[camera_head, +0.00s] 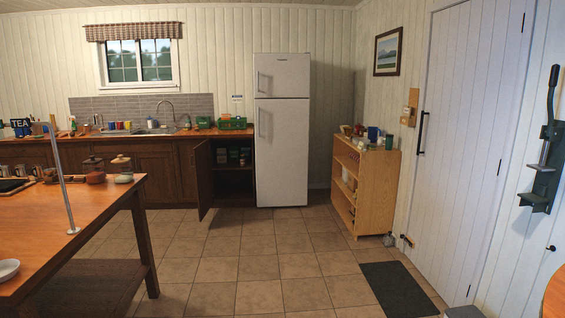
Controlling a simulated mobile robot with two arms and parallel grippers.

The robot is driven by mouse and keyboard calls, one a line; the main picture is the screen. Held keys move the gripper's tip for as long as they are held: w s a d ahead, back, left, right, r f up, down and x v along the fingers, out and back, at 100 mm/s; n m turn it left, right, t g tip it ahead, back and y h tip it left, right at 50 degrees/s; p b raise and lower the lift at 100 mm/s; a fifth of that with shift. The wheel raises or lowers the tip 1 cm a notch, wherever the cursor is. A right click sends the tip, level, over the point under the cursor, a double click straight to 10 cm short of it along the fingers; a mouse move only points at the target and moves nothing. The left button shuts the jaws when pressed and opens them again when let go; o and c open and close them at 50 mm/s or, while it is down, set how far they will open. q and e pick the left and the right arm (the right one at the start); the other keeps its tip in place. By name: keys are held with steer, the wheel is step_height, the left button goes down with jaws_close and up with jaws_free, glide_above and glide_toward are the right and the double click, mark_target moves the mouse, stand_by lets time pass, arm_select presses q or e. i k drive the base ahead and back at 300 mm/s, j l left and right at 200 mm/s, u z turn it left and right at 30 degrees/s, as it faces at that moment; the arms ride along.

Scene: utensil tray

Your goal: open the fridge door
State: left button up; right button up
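A tall white fridge (281,150) stands against the back wall near the middle of the camera_head view. It has a small upper door (285,76) and a larger lower door (288,155), and both look shut. Each door has a vertical handle on its left side; the lower handle (258,121) and the upper handle (259,82) both show. The fridge is across the room from me. Neither of my grippers is in view.
A cabinet door (204,180) left of the fridge hangs open into the room. A wooden shelf unit (379,190) stands to the right. A wooden table (95,218) fills the left foreground. Tiled floor (260,262) is clear up to the fridge; a dark mat (398,288) lies front right.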

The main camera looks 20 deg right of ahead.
mark_target(281, 125)
steer(key=i+l+z, duration=0.15)
steer(key=i, duration=0.25)
steer(key=i+l+z, duration=0.2)
steer(key=i, duration=0.15)
steer(key=i+z, duration=0.25)
steer(key=i, duration=3.9)
